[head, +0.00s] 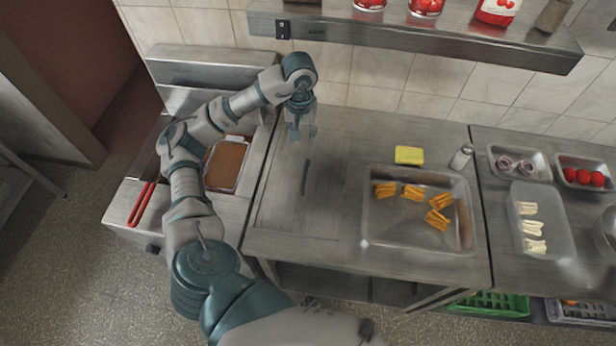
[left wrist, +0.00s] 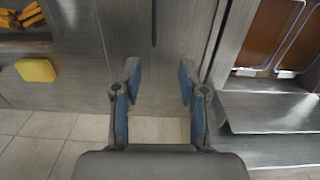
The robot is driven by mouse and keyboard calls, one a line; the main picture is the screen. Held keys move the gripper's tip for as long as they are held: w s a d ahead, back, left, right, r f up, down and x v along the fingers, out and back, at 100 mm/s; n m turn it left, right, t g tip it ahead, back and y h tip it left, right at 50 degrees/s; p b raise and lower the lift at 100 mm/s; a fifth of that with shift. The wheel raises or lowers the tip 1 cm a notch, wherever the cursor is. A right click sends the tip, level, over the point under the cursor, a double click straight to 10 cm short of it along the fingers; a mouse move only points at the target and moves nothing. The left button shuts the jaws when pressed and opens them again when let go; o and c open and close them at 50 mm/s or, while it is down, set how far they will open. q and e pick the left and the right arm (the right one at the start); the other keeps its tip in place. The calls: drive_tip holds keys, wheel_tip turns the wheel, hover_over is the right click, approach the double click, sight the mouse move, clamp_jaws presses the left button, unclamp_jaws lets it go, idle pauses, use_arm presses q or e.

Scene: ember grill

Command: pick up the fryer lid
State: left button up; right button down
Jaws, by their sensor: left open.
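The fryer lid (head: 285,205) looks like a flat grey metal panel with a dark bar handle (head: 306,176), lying on the steel counter to the right of the fryer (head: 236,196). My left gripper (head: 300,136) is above the back part of the counter, behind the handle, open and empty. In the left wrist view, my left gripper (left wrist: 158,78) has its two blue-padded fingers apart. The lid (left wrist: 180,38) lies beyond the fingertips, and its handle (left wrist: 154,22) shows at the top edge, between the fingers' lines and not touching them. My right gripper is not in view.
A steel tray (head: 400,232) of fried pieces, a yellow sponge (head: 409,155) and a shaker (head: 461,157) stand to the right of the lid. A wall shelf (head: 420,35) overhangs the back. A red-handled basket (head: 141,204) hangs at the fryer's left.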

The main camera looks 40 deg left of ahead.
use_arm(q)
hover_over(305, 172)
wheel_tip(305, 172, down, 5)
drive_tip(key=f, duration=0.4)
drive_tip(key=a+f, duration=0.1)
drive_tip(key=f, duration=0.1)
drive_tip(key=shift+f, duration=0.4)
drive_tip(key=f, duration=0.2)
drive_tip(key=d+f, duration=0.1)
drive_tip(key=f, duration=0.1)
drive_tip(key=shift+f+p, duration=0.1)
drive_tip(key=shift+p, duration=0.25)
drive_tip(key=shift+d+f, duration=0.15)
drive_tip(key=shift+f, duration=0.35)
drive_tip(key=shift+a, duration=0.2)
clamp_jaws()
